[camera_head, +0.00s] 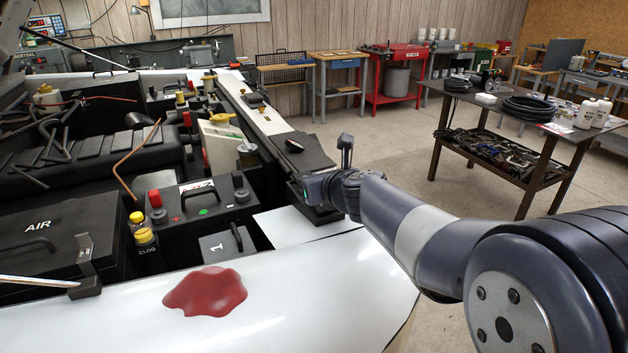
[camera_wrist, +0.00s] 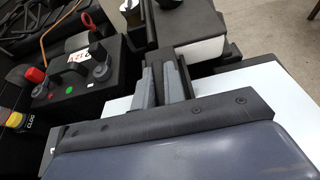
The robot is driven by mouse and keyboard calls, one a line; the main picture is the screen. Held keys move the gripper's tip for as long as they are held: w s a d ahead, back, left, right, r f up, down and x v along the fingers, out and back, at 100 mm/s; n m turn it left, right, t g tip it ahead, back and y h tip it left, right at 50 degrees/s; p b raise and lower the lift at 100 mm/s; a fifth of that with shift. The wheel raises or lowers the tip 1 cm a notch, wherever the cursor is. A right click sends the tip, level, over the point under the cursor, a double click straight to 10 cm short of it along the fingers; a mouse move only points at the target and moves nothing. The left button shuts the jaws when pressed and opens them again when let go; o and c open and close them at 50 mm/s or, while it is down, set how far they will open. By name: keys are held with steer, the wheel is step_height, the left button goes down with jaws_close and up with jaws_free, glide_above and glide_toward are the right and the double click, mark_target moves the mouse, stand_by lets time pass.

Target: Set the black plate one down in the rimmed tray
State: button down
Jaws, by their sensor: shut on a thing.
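My gripper (camera_head: 312,190) reaches in from the right, low over the fender's inner edge. In the wrist view its two grey fingers (camera_wrist: 164,82) are close together on a dark piece that is mostly hidden; I cannot tell its shape. A dark plate marked 1 (camera_head: 215,247), with a small handle, lies between the battery and the white fender, left of my gripper and apart from it. A flat black tray-like piece (camera_head: 318,160) lies on the fender just beyond my gripper; I cannot make out its rim clearly.
A black battery (camera_head: 203,196) with red and black posts stands left of my gripper. A dark workbench (camera_head: 500,108) with hoses and bottles stands to the right, across open floor.

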steer(key=shift+f, duration=0.5)
steer(key=c, duration=1.4)
jaws_free()
steer(key=shift+o, duration=0.2)
steer(key=shift+s, duration=0.1)
steer(key=v, duration=0.3)
steer(key=p+v, duration=0.1)
steer(key=v, duration=0.3)
steer(key=p+v, duration=0.1)
steer(key=v, duration=0.2)
steer(key=shift+s+r, duration=0.2)
steer(key=shift+r, duration=0.3)
steer(key=b+x, duration=0.2)
steer(key=x, duration=0.9)
steer(key=shift+s+d+f, duration=0.1)
steer(key=shift+d+f, duration=0.05)
steer(key=shift+r+p, duration=0.45)
steer(key=shift+r, duration=0.05)
steer(key=shift+r+p, duration=0.4)
steer(key=shift+p, duration=0.05)
steer(key=shift+f, duration=0.1)
